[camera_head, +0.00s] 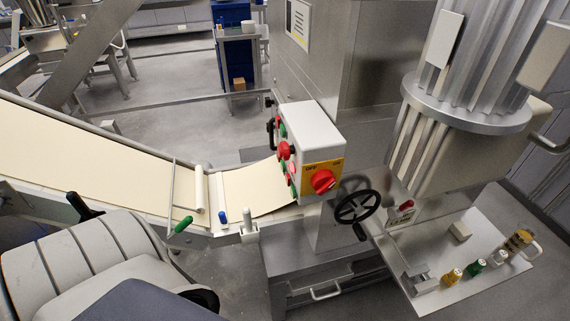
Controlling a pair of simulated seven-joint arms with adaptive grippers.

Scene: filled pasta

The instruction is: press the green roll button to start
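A white control box (315,125) stands at the middle of the head view, beside the end of the dough belt. Its left face, seen at a steep angle, carries small green buttons. One green button (283,130) is near the top, and another green spot (292,188) shows low on that face. I cannot read which one is the roll button. A red mushroom button (286,149) sits between them. A red rotary switch (322,181) on a yellow plate is on the front.
A conveyor (110,160) with a pale dough sheet runs from the left to the box. A black handwheel (357,206) juts out at the box's lower right. A steel tray (480,230) with small bottles is at right. A grey padded shape (90,260) fills the lower left.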

